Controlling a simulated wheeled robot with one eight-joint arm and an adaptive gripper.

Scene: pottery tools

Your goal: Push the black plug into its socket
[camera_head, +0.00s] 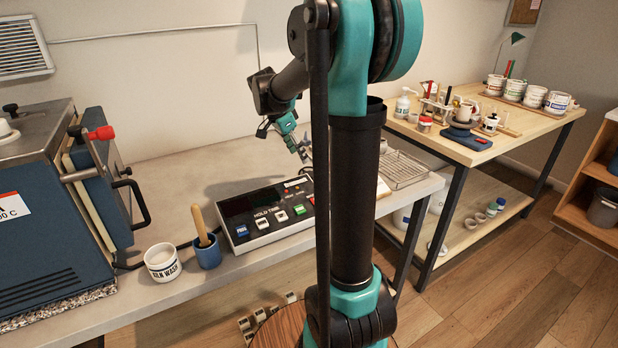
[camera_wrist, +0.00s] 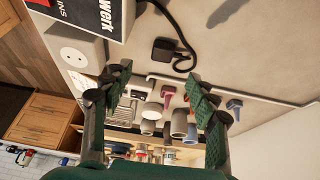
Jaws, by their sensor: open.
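The black plug (camera_wrist: 165,50) shows in the wrist view, lying on the grey counter with its dark cord (camera_wrist: 183,28) curving up and away. A white round socket (camera_wrist: 73,55) is in the face of a pale block to its left. The plug is out of the socket and apart from it. My gripper (camera_wrist: 162,84) is open, with its two green fingers spread and nothing between them. In the head view my gripper (camera_head: 303,150) hangs above the counter behind the control box. I cannot make out plug or socket in the head view, where my arm blocks part of the counter.
The control box (camera_head: 268,212) with coloured buttons stands on the counter. A white cup (camera_head: 163,262), a blue mortar with pestle (camera_head: 207,251) and a blue kiln (camera_head: 60,225) are at left. Several cups (camera_wrist: 178,122) and a wire rack (camera_head: 403,168) lie beyond.

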